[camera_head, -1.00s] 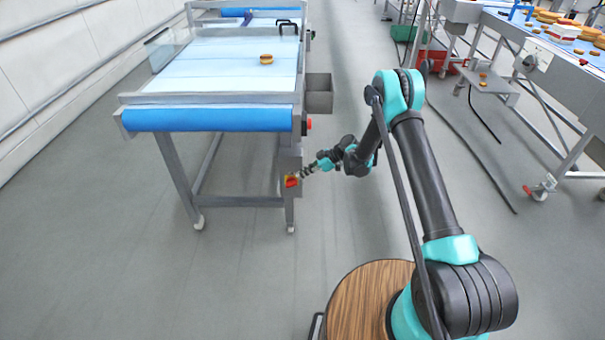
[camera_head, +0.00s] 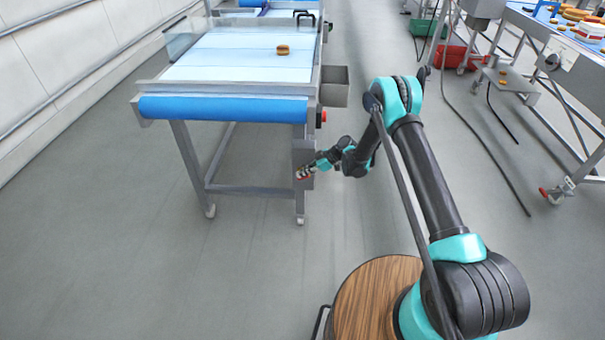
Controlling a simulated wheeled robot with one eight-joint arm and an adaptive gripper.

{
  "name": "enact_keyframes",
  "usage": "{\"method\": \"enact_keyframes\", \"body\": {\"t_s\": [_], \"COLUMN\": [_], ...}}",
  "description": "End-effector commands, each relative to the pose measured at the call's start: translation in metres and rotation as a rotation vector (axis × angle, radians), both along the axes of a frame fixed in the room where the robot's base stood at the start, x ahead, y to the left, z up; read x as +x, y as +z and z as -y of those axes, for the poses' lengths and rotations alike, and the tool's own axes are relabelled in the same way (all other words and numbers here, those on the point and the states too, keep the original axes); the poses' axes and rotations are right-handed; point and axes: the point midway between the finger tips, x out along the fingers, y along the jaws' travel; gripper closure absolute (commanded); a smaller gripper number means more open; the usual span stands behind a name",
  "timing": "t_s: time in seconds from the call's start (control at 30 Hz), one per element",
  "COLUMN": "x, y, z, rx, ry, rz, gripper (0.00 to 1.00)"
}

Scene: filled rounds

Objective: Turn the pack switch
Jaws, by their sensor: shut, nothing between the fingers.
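The pack switch (camera_head: 301,177) is a small red piece on the grey box at the right front leg of the conveyor table. Most of it is hidden behind my gripper (camera_head: 306,173). My gripper is shut with nothing between its fingers, and its tips are at the switch. I cannot tell whether they touch it. The turn position of the switch is too small to make out.
The conveyor (camera_head: 223,109) has a blue front roller and carries a filled round (camera_head: 283,49). A red button (camera_head: 321,117) and a grey bin (camera_head: 334,86) are on its right side. Another line (camera_head: 560,62) stands at the right.

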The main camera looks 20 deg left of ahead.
Motion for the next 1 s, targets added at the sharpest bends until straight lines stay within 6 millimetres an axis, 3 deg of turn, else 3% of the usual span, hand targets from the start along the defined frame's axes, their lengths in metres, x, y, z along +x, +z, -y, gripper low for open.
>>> {"method": "enact_keyframes", "body": {"t_s": [0.57, 1.0], "x": [0.001, 0.006], "y": [-0.004, -0.003], "z": [0.003, 0.021], "rx": [-0.058, -0.061], "ry": [-0.001, -0.004], "rz": [0.014, 0.014], "gripper": [1.0, 1.0]}}
